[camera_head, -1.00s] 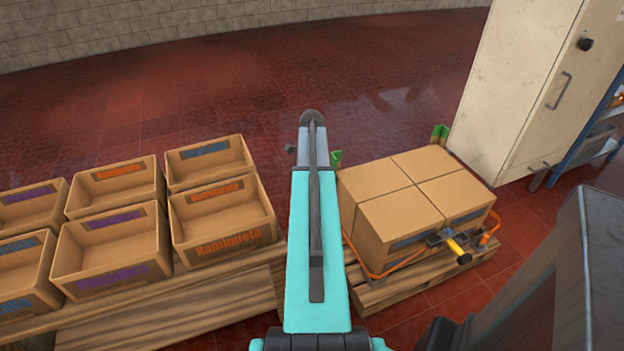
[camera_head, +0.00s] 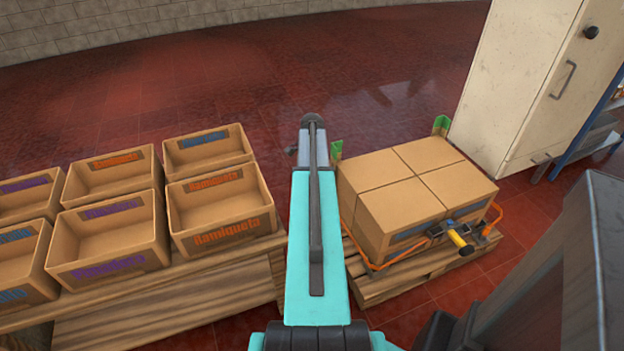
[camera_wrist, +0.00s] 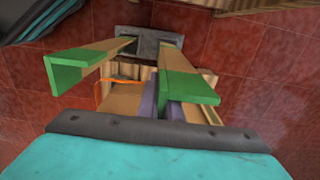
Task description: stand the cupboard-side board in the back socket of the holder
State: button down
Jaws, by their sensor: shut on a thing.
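In the wrist view two long tan boards with green ends show, a left board (camera_wrist: 80,69) and a right board (camera_wrist: 190,88). They run away from the camera to a grey block (camera_wrist: 148,44) with dark openings, apparently the holder. My gripper (camera_wrist: 171,108) is shut on the right board near its green end. Whether either far end sits inside an opening cannot be told. In the head view a green tip (camera_head: 337,148) shows beside my arm and another green tip (camera_head: 441,125) beside the cupboard (camera_head: 515,85). My gripper is hidden there, so I cannot tell which tip is held.
Strapped cardboard boxes (camera_head: 415,190) sit on a pallet (camera_head: 400,283) right of my arm, with a yellow-handled tool (camera_head: 459,242) at their front. Several open bins (camera_head: 222,210) stand on wood at left. Red floor behind is clear.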

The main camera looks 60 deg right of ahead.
jog(key=shift+f+b, duration=0.6)
jog(key=shift+f, duration=1.9)
jog(key=c, duration=1.9)
grip_release()
jog(key=shift+o, duration=0.2)
jog(key=shift+r, duration=0.1)
jog(key=shift+r, duration=6.8)
